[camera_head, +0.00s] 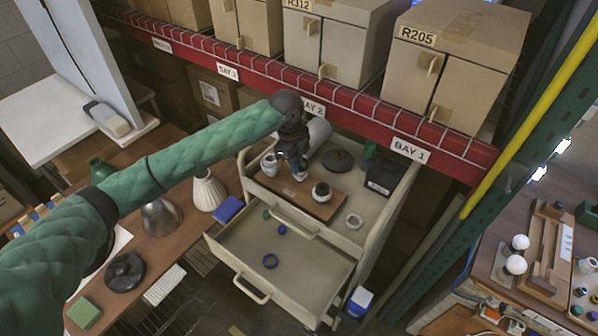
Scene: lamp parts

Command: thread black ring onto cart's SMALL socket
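My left gripper (301,175) reaches down from the green sleeved arm over the wooden board (291,196) on the cart (377,208). Its dark fingers are small here, and I cannot tell whether they hold anything. Two pale round fittings stand on the board: one (269,166) left of the gripper, and one with a dark top (321,191) to its right. I cannot tell which is the small socket. No black ring can be made out for certain; the dark top may be one. My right gripper is not in view.
A black disc (338,160), dark box (384,177) and white ring (354,220) sit on the cart top. The red shelf beam (350,108) runs close behind.

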